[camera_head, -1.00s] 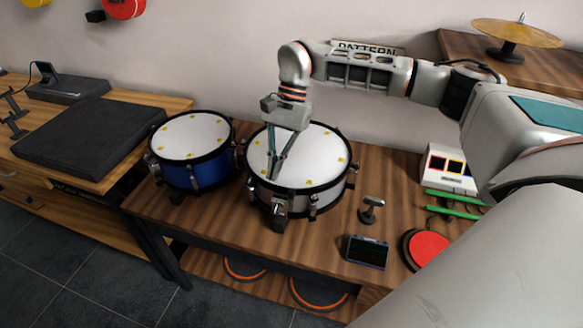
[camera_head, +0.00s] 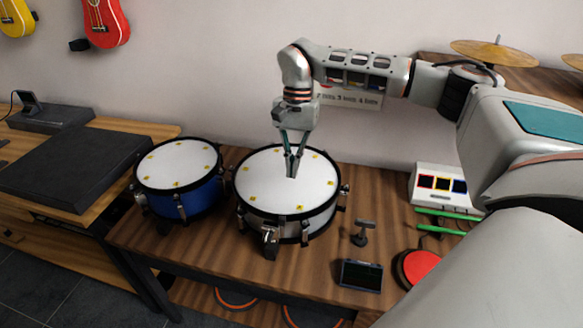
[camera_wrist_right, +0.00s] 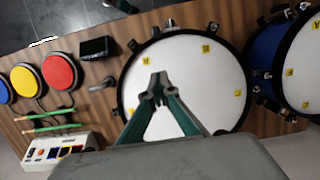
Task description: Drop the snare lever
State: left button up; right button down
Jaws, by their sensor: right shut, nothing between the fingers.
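The silver snare drum (camera_head: 320,222) with a white head stands on the wooden table, and it also shows in the right wrist view (camera_wrist_right: 215,60). A small metal fitting that looks like the snare lever (camera_head: 270,238) is on its front side; its exact position is too small to tell. My right gripper (camera_head: 291,174) points down over the drumhead, behind the lever and apart from it. Its fingertips meet, with nothing between them, as the right wrist view shows (camera_wrist_right: 157,82). My left gripper is not in view.
A blue drum (camera_head: 185,202) stands close on the left. On the right are a small stand (camera_head: 362,234), a dark display (camera_head: 360,275), a red pad (camera_head: 420,264), green sticks (camera_head: 445,213) and a white box (camera_head: 437,183). A cymbal (camera_head: 493,52) is at the back right.

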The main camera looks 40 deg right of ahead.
aim_at(286, 212)
jog(key=x, duration=0.7)
jog(key=shift+s+a, duration=1.25)
jog(key=shift+a, duration=0.25)
jog(key=shift+a+r, duration=0.1)
jog(key=shift+a, duration=0.05)
